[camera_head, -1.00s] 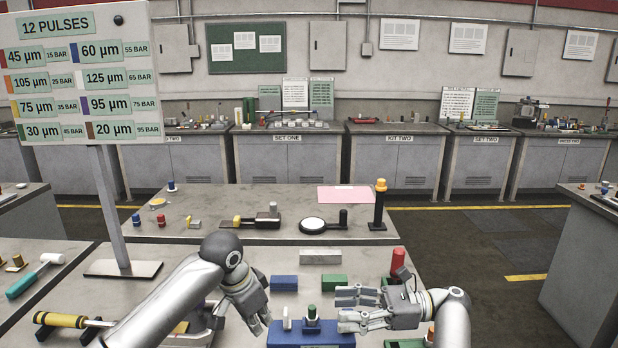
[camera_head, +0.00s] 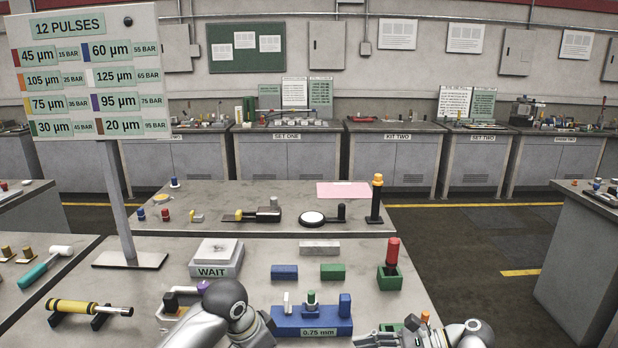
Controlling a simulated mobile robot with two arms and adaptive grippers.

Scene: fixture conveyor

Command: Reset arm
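My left gripper (camera_head: 262,332) is at the bottom edge, left of the blue fixture block (camera_head: 312,331) labelled 0.75 mm. Its fingers are mostly cut off or behind my arm. My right gripper (camera_head: 392,338) is at the bottom edge, right of the blue fixture block. Its fingers point left and are partly cut off by the frame. I cannot see whether either gripper is open or shut. I see nothing held in them.
Near bench: WAIT block (camera_head: 216,259), blue block (camera_head: 284,272), green block (camera_head: 333,272), grey block (camera_head: 319,247), red cylinder in a green holder (camera_head: 390,278), yellow-handled tool (camera_head: 88,308). A pulse chart (camera_head: 88,75) stands on a post at left. The bench between these blocks is clear.

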